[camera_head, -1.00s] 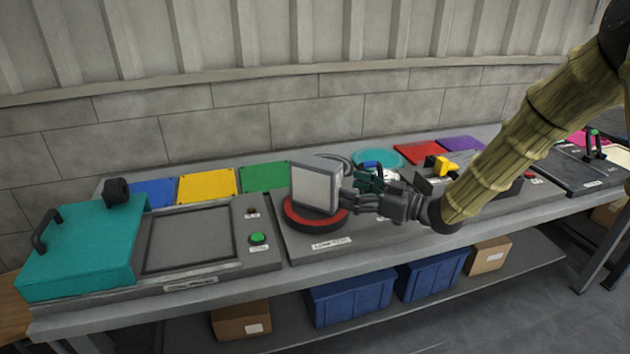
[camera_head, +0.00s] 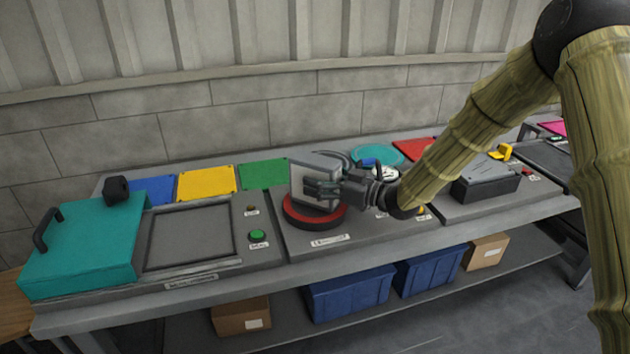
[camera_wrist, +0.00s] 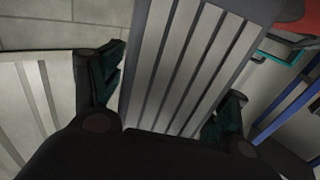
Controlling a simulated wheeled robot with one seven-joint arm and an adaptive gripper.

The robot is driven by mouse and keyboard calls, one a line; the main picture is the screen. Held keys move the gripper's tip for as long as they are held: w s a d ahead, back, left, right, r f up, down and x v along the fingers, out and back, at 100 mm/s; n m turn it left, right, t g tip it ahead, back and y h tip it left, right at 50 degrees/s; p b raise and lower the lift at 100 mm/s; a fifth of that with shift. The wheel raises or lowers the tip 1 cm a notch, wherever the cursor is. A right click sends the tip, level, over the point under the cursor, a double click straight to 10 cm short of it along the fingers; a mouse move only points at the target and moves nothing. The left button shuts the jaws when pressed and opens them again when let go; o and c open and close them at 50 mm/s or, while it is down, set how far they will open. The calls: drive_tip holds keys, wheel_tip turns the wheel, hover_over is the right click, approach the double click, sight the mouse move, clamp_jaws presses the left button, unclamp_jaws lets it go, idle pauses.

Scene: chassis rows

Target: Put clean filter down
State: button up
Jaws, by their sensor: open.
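The clean filter (camera_head: 304,182), a pale block with a grey frame, stands upright on the round red-and-black pad (camera_head: 315,222). My gripper (camera_head: 322,189) is at the filter's near right side, in front of its face in the head view. In the wrist view the filter (camera_wrist: 190,65) shows pale ribs and a dark frame between the two fingers of my gripper (camera_wrist: 165,95). The fingers are spread, with a gap visible beside the filter on the left. Whether the right finger touches it I cannot tell. The filter's lower right part is hidden behind my gripper.
A teal-lidded box (camera_head: 85,250) and a recessed grey panel (camera_head: 195,238) with a green button (camera_head: 257,235) lie to the left. A grey box (camera_head: 487,178) stands to the right. Blue, yellow (camera_head: 206,183), green and red mats line the back.

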drive_tip(key=c, duration=1.3)
drive_tip(key=shift+r, duration=0.1)
drive_tip(key=shift+c, duration=0.2)
